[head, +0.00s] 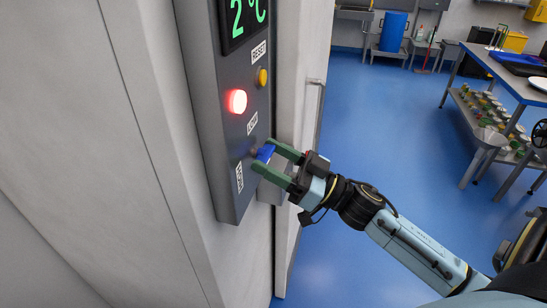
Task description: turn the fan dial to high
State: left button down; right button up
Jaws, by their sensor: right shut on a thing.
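The grey control panel (217,170) is fixed upright on the pale wall at the left. A blue dial (264,153) sits low on the panel. My right gripper (263,157) has its green fingers closed around the dial, one finger above it and one below. The fingers partly hide the dial, and I cannot tell which setting it points to. My left gripper is not in view.
Above the dial are a lit red lamp (237,101), a yellow button (262,77) and a green-lit display (241,16). A steel worktable (520,92) with a loaded lower shelf stands at the right. A blue barrel (393,31) stands at the back. The blue floor between is clear.

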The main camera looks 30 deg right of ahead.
jog(key=shift+n+y, duration=0.4)
jog(key=shift+n, duration=0.4)
jog(key=o, duration=1)
jog(key=shift+r+b+v, duration=0.2)
jog(key=shift+b+v, duration=1.35)
jog(key=shift+v, duration=5.2)
